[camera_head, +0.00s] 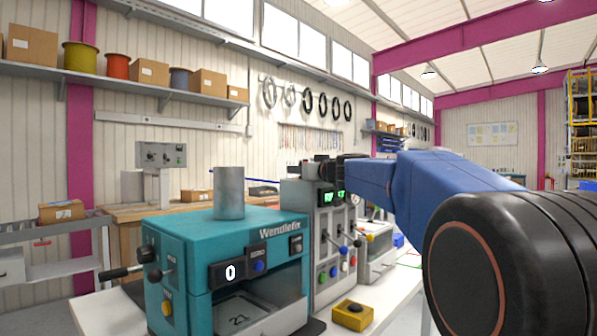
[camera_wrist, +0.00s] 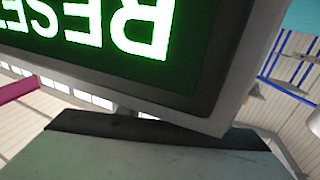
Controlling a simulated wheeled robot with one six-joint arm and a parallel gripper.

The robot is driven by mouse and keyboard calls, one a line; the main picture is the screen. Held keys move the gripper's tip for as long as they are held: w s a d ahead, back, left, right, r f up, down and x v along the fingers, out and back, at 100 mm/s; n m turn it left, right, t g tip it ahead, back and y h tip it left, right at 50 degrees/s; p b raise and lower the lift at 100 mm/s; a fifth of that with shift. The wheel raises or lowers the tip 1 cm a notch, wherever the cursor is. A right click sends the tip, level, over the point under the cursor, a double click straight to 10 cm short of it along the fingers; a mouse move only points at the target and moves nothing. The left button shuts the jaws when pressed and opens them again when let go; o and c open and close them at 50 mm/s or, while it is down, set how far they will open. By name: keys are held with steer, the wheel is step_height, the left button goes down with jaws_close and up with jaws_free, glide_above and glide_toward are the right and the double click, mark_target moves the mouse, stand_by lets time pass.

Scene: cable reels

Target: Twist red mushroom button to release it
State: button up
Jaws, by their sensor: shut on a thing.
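My gripper (camera_head: 328,170) is at the upper front of the grey control unit (camera_head: 297,200), beside its green-lit displays (camera_head: 334,196). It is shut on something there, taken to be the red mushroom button. The button itself is hidden in the head view and cannot be made out in the wrist view. The wrist view is filled at the top by a close, tilted display (camera_wrist: 130,55) with upside-down green letters reading RESET. A grey-green block with a dark edge (camera_wrist: 150,150) fills the bottom; I cannot tell what it is.
A teal Wendlefix machine (camera_head: 185,240) with a grey cylinder (camera_head: 229,190) on top stands left of the control unit. Shelves line the wall behind.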

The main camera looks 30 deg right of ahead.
steer(key=shift+d+m+h, duration=0.25)
steer(key=shift+m+h, duration=0.55)
steer(key=shift+h, duration=0.5)
steer(key=o, duration=1.1)
steer(key=shift+s, duration=0.1)
steer(key=s, duration=0.5)
steer(key=s+a, duration=0.1)
steer(key=s, duration=0.5)
steer(key=s+a, duration=0.1)
steer(key=s, duration=0.5)
steer(key=shift+a, duration=0.15)
